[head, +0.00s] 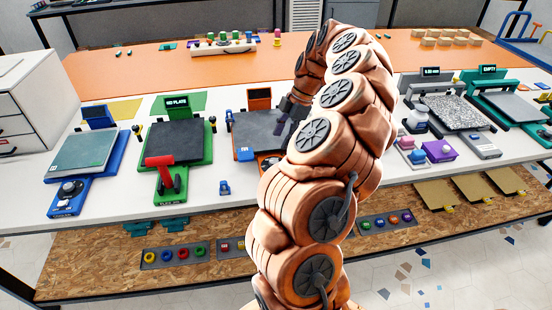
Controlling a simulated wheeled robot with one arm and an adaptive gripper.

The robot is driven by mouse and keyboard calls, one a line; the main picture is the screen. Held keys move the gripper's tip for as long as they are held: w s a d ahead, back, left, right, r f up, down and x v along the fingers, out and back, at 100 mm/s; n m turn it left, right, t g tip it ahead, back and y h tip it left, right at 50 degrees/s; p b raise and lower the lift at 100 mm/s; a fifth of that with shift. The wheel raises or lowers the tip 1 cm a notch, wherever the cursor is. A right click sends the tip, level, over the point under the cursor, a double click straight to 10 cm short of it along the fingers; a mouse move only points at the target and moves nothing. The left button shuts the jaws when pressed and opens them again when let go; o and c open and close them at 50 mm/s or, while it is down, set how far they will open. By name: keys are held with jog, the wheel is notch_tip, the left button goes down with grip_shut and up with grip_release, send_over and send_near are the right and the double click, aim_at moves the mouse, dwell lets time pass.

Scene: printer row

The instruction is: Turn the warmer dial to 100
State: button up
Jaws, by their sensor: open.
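No label in the head view lets me tell which control is the warmer dial, and no 100 mark is readable. A dark round knob (69,188) sits on the front of the blue-framed machine at the far left. My gripper (282,126) is small and partly hidden by my arm. It is open and points down over the dark plate of the orange machine (259,97) in the middle. My arm hides the right part of that machine and whatever lies just behind it. I see no contact between my gripper and a knob.
A green machine (207,157) with a red handle (160,162) stands left of centre. A white drawer cabinet (22,97) is at the left edge. The orange table behind (130,68) has free room.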

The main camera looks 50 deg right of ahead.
aim_at(274, 161)
jog(key=shift+d+p+x, duration=0.15)
jog(key=shift+p+x, duration=0.35)
jog(key=shift+x, duration=1.5)
jog(key=shift+d+p+x, duration=0.15)
jog(key=shift+p+x, duration=0.35)
jog(key=shift+x, duration=1.45)
jog(key=shift+s+f, duration=0.15)
grip_shut()
jog(key=shift+f+b, duration=0.15)
jog(key=shift+b, duration=0.25)
